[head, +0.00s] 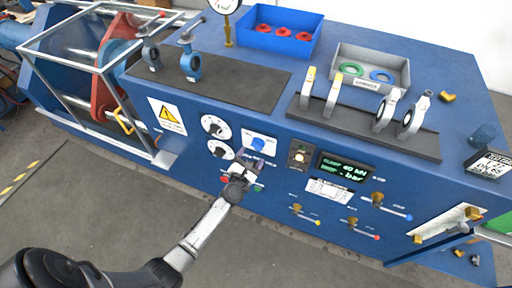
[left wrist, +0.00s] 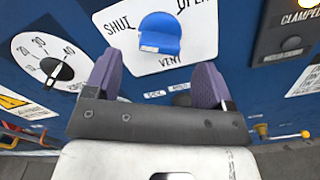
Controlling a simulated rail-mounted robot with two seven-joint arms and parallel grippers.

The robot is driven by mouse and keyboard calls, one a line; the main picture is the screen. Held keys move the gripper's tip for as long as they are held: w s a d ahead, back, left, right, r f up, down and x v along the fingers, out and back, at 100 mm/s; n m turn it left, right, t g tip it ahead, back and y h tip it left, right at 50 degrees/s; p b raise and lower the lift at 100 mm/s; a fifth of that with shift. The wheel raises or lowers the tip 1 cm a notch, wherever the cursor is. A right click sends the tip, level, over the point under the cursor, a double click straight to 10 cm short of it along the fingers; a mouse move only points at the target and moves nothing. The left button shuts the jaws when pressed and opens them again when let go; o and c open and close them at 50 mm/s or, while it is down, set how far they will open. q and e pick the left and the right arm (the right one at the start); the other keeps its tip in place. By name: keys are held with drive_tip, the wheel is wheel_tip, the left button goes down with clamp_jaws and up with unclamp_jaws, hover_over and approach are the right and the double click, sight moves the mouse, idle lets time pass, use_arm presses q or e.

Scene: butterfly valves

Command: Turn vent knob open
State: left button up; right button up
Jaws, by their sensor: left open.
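The blue vent knob (left wrist: 160,34) sits on a white plate (left wrist: 196,22) marked SHUT, OPEN and VENT. In the head view the knob (head: 258,143) is on the front panel of the blue bench, just beyond my left gripper (head: 246,160). In the left wrist view my left gripper (left wrist: 158,85) is open, with its purple fingers apart below the knob. Nothing is between the fingers, and the knob appears ahead of the fingertips, not gripped. The knob's handle points roughly upward, between the SHUT and OPEN words. My right gripper is not in view.
Dials (head: 215,126) stand left of the knob and a lit display (head: 342,168) to its right. Small valve levers (head: 305,219) stick out lower on the panel. Valves, a blue bin (head: 281,30) and a grey bin (head: 370,70) stand on the bench top. Floor in front is clear.

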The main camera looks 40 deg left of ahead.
sight(255, 149)
use_arm(q)
drive_tip(key=shift+b+x, duration=0.35)
drive_tip(key=shift+x, duration=2.35)
drive_tip(key=c, duration=0.8)
